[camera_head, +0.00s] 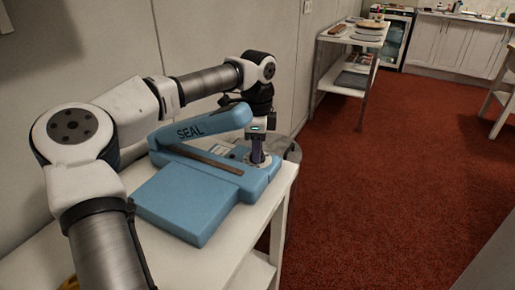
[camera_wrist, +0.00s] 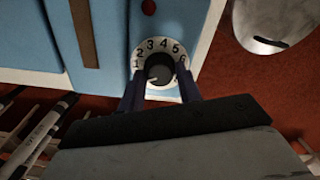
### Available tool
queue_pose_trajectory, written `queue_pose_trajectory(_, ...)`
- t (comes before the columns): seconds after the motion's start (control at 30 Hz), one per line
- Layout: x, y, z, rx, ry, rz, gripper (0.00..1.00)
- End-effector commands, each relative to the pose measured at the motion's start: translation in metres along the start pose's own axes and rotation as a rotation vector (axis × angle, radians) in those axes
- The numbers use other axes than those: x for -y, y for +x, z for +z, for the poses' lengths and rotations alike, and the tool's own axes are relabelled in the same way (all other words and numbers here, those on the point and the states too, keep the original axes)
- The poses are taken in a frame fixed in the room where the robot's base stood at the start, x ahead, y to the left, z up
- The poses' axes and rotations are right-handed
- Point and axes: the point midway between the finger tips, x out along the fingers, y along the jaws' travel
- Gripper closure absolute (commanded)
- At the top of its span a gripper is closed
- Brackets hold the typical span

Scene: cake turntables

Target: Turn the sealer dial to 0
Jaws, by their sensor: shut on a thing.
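The blue sealer (camera_head: 205,190) stands on a white table, with its arm marked SEAL raised at an angle. In the wrist view its blue body (camera_wrist: 104,25) shows a white dial plate (camera_wrist: 150,48) with numbers 1 to 6 and a dark round knob (camera_wrist: 160,69) in the middle. My gripper (camera_wrist: 160,92) comes down from above, with its dark fingers on either side of the knob, shut on it. In the head view my gripper (camera_head: 257,152) is upright at the sealer's right end. The 0 mark and the pointer cannot be made out.
The white table (camera_head: 225,262) has its edge just right of the sealer. A round grey bin (camera_head: 292,152) stands beside that end; its lid (camera_wrist: 272,22) shows in the wrist view. A shelf cart (camera_head: 345,72) stands farther back. The red floor is open to the right.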

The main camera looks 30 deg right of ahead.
Motion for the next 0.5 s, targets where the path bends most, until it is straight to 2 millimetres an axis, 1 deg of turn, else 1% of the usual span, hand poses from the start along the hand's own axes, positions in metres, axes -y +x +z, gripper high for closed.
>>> queue_pose_trajectory(0.5, 0.0007, -0.001, 0.0008, 0.001, -0.034, -0.003, 0.89)
